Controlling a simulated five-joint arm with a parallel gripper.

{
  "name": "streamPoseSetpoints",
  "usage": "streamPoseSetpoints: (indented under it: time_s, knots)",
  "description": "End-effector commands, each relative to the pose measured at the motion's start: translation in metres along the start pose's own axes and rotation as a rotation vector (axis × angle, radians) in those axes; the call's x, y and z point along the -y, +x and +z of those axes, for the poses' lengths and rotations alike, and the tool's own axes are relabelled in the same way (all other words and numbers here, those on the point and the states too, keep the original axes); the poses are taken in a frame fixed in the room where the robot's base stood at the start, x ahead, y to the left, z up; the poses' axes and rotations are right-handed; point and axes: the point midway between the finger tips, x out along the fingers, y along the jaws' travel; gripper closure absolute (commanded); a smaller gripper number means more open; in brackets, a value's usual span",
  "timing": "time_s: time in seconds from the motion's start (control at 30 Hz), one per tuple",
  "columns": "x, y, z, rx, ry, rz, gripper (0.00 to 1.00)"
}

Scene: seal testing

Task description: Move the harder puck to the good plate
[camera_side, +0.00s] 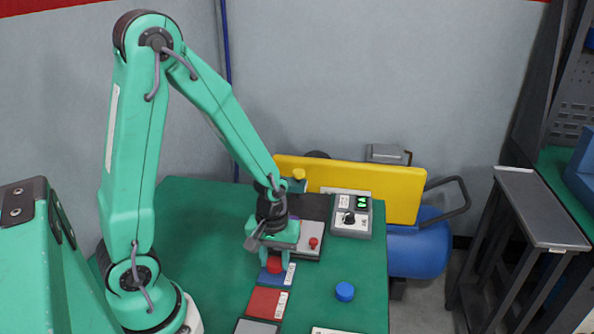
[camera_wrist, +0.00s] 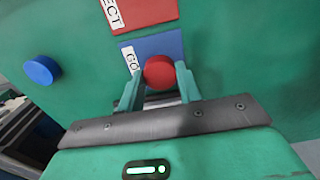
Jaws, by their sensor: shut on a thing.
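My gripper (camera_side: 275,260) is shut on a red puck (camera_side: 274,266), with one finger on each side of it. In the wrist view the red puck (camera_wrist: 159,71) sits between the fingertips (camera_wrist: 160,82). The blue plate (camera_side: 283,277), with a white label starting "GO" in the wrist view (camera_wrist: 155,46), lies under and just beyond the puck. I cannot tell whether the puck touches the plate. A blue puck (camera_side: 344,291) lies loose on the green table to the right of the plates; it also shows in the wrist view (camera_wrist: 42,70).
A red plate (camera_side: 265,302), labelled "...ECT" in the wrist view (camera_wrist: 145,12), lies in front of the blue plate, with a grey plate (camera_side: 256,327) nearer. Behind stand a unit with a red button (camera_side: 313,243) and a control box with green digits (camera_side: 351,214). The table's left side is clear.

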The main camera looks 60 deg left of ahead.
Motion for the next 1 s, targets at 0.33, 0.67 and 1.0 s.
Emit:
streamPoseSetpoints:
  time_s: [0.33, 0.67, 1.0]
  knots:
    - [0.0002, 0.0092, 0.0003, 0.0, 0.0, 0.0, 0.87]
    - [0.0002, 0.0124, 0.0003, 0.0, 0.0, 0.0, 0.58]
    - [0.0002, 0.0121, 0.0003, 0.0, 0.0, 0.0, 0.44]
